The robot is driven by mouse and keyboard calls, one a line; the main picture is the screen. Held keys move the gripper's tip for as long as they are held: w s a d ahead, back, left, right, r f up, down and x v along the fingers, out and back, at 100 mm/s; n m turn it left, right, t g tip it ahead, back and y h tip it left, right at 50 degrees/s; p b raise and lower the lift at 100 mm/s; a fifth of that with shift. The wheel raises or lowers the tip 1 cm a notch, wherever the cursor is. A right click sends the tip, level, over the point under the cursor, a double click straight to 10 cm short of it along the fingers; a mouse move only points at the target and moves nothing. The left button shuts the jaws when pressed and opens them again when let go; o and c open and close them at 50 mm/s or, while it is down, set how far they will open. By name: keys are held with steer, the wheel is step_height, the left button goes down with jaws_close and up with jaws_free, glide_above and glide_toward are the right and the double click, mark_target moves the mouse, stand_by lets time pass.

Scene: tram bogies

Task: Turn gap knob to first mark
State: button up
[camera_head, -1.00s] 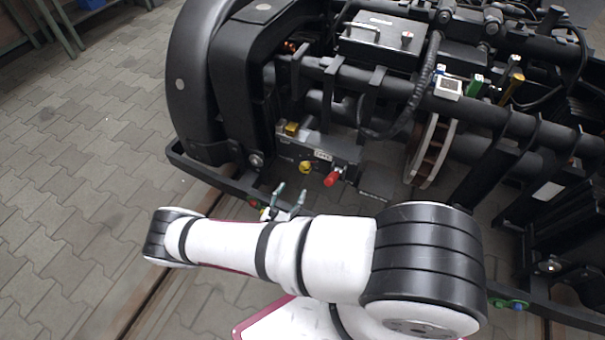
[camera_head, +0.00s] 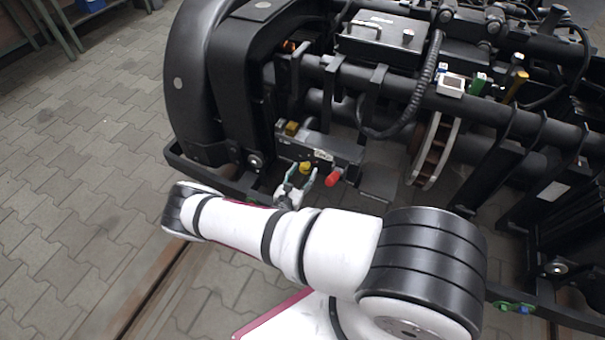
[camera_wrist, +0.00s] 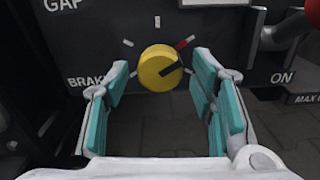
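The yellow gap knob (camera_wrist: 160,68) sits on a dark panel below the word GAP in the wrist view. Its black pointer aims up and to the right, near a red mark (camera_wrist: 185,42). White marks stand at the top and upper left of the dial. In the head view the yellow knob (camera_head: 305,168) is beside a red knob. My gripper (camera_wrist: 160,100) is open, its teal-padded fingers to the left and right of the yellow knob with visible space on both sides. My gripper also shows in the head view (camera_head: 298,184), just below the knob.
The red knob (camera_head: 334,177) sticks out right of the yellow one. A black bar (camera_head: 215,183) of the bogie runs below the panel. A white-topped device (camera_head: 451,86) sits on the tube above. Paved floor at left is clear.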

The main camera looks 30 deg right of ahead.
steer(key=c, duration=0.8)
steer(key=shift+c, duration=0.2)
